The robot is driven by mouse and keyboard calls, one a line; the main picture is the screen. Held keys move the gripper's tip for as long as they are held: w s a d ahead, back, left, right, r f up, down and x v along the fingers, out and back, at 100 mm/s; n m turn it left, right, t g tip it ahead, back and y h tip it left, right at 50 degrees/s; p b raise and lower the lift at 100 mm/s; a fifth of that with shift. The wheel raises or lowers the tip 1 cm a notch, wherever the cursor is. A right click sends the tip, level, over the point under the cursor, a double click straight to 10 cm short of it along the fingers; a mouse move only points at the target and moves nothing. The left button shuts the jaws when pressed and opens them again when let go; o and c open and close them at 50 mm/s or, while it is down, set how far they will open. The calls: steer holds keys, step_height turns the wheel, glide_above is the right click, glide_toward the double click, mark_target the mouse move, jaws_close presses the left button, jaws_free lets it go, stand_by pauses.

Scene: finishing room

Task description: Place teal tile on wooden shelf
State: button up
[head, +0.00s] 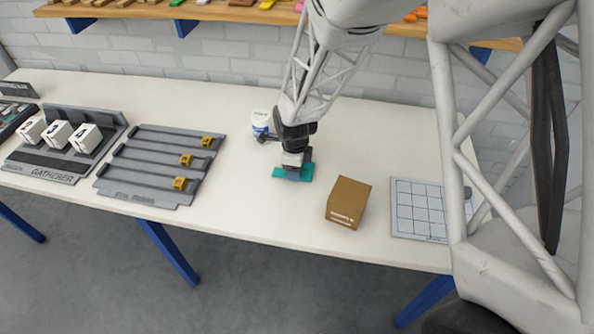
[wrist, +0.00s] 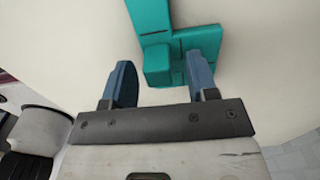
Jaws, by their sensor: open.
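The teal tile (head: 305,172) lies on the white table, under my gripper (head: 292,173). In the wrist view the teal tile (wrist: 205,40) is an angular piece made of blocks, with one block raised. My gripper's two blue fingers (wrist: 160,80) are apart, and the raised teal block shows between them. I cannot tell whether either finger touches it. The wooden shelf (head: 240,14) runs along the back wall above the table, with colored pieces on it; my arm hides part of it.
A cardboard box (head: 348,201) and a grid board (head: 418,208) stand right of my gripper. A white and blue jar (head: 260,122) is close behind it. A grey slider board (head: 160,165) and a rack with numbered white blocks (head: 62,172) are at left.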

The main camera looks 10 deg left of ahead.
jaws_close()
steer(key=shift+r, duration=0.15)
stand_by(0.4)
steer(key=shift+r, duration=4.85)
